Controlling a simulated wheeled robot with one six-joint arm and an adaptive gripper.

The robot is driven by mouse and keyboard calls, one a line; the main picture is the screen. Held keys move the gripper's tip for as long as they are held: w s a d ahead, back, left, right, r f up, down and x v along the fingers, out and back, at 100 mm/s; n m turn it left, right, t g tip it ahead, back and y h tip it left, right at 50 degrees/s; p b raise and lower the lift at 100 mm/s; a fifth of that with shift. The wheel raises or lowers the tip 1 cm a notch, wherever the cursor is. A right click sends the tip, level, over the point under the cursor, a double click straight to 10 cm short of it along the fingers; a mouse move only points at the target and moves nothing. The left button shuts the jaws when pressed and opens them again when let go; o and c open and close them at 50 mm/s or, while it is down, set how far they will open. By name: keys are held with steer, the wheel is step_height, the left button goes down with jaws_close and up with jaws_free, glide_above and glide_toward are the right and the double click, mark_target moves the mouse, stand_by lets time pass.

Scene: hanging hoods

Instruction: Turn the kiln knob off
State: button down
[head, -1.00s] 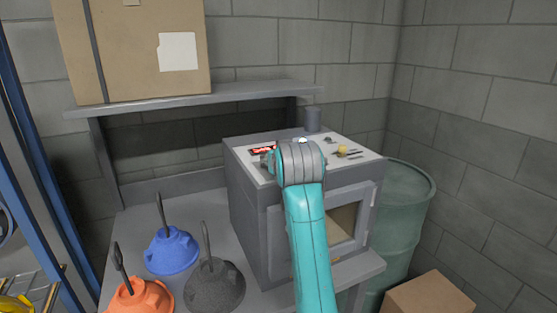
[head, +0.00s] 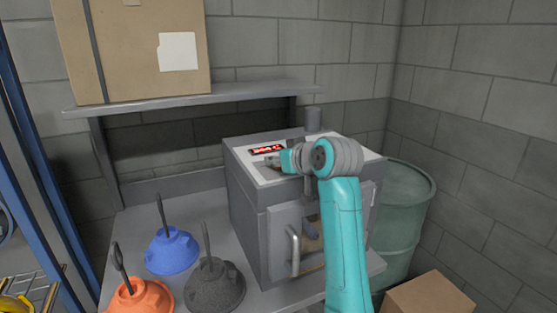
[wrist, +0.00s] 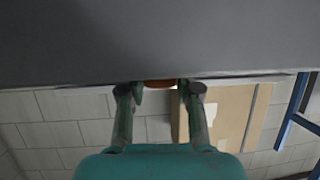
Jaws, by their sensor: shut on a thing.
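The kiln (head: 250,215) is a grey box on the bench, with a pale control panel (head: 262,173) and a red display (head: 266,149) on top. My gripper (head: 274,161) is low over the panel's left part, just in front of the display, pointing left. In the wrist view, my gripper's two fingers (wrist: 162,91) close around a small orange-brown piece, which looks like the kiln knob (wrist: 160,84). Only part of the knob shows between the fingertips. In the head view the knob is hidden by my arm, so its setting cannot be read.
Blue (head: 171,252), dark grey (head: 213,285) and orange (head: 140,297) hood-shaped items with handles stand on the bench. A shelf (head: 230,93) with a cardboard box (head: 130,50) is behind. A green barrel (head: 403,205) stands right. The kiln's front handle (head: 293,250) sticks out.

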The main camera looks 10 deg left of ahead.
steer(key=n+g+y, duration=0.3)
steer(key=n+g, duration=0.1)
steer(key=shift+n+g+y, duration=0.7)
steer(key=shift+n+g, duration=1.1)
steer(key=shift+f, duration=0.1)
steer(key=c, duration=0.8)
jaws_free()
steer(key=v, duration=1.2)
steer(key=shift+w, duration=0.1)
